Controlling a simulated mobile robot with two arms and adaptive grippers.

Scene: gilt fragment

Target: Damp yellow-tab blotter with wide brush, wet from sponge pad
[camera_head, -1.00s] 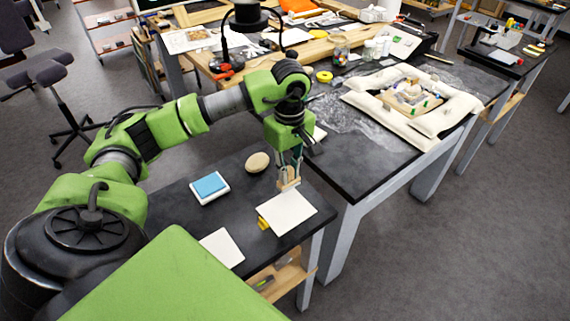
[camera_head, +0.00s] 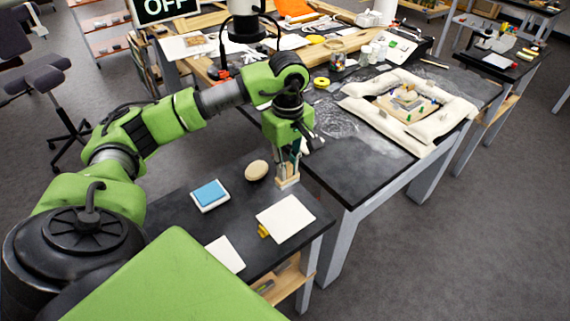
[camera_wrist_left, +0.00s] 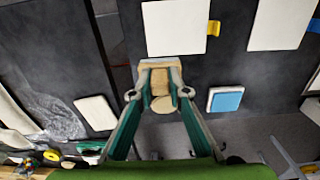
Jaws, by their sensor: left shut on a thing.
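My left gripper (camera_head: 288,160) is shut on the wide brush (camera_head: 287,180), which points down just beyond the far edge of the yellow-tab blotter (camera_head: 287,217). The brush also shows between my fingers in the wrist view (camera_wrist_left: 160,84). I cannot tell whether its bristles touch anything. The blotter is a flat white sheet with a yellow tab (camera_head: 263,231) at its left side; it shows at the top of the wrist view (camera_wrist_left: 175,30). The sponge pad (camera_head: 209,190), blue in a white tray, lies to the left, apart from the brush. My right gripper is out of view.
A second white sheet (camera_head: 226,254) lies near the front of the dark table. A tan oval object (camera_head: 257,170) lies left of the brush. The neighbouring table (camera_head: 365,175) stands beyond a gap, with white cushions (camera_head: 450,115) around a framed piece.

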